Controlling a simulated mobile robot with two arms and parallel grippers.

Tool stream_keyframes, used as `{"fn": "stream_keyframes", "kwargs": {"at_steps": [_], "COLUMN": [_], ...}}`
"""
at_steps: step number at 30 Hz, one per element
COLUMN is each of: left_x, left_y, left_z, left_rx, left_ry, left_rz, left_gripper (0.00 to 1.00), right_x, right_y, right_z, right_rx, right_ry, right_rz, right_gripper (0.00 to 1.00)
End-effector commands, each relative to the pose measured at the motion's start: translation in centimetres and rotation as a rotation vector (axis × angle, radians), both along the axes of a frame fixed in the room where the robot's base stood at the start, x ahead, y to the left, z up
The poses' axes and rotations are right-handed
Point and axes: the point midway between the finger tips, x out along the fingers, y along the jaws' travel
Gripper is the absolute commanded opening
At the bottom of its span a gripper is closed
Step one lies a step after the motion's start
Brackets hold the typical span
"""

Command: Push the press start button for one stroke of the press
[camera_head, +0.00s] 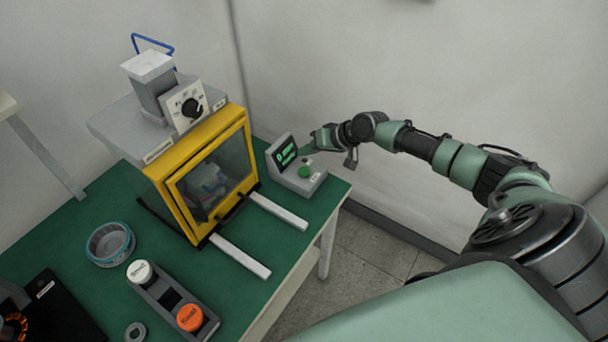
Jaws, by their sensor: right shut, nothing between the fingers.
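The press (205,165) stands on the green table with a yellow-framed clear door, which looks closed. A blurred part shows behind the door. To its right is a grey control box (316,182) with a lit screen of green text (285,153) and a round green button (304,171) on its sloped front. My right gripper (312,144) is shut and empty behind the box's top right, apart from the button as far as I can tell. Its fingertips are small and partly hidden near the screen. My left gripper is out of view.
Two pale rails (240,257) stick out in front of the press. A blue-rimmed round part (110,244), a grey holder (172,301) with a white cap and an orange cap, and a small ring (135,332) lie at the front left. A wall stands behind.

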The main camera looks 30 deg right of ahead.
Motion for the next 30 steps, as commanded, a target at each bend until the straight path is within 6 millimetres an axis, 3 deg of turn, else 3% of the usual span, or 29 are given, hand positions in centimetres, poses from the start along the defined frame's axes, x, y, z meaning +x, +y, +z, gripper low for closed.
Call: {"fn": "stream_keyframes", "kwargs": {"at_steps": [1, 9, 30], "left_x": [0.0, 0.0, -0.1], "left_y": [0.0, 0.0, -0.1], "left_z": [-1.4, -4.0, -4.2], "left_rx": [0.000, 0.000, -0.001], "left_ry": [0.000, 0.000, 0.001], "left_rz": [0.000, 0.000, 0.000], "left_gripper": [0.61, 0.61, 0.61], "right_x": [0.0, 0.0, 0.0], "right_y": [0.0, 0.0, 0.0], "right_z": [-1.5, -4.7, -5.0], "right_rx": [0.000, 0.001, 0.000], "right_ry": [0.000, 0.000, 0.000], "right_rz": [0.000, -0.001, 0.000], "right_gripper": [0.00, 0.00, 0.00]}}
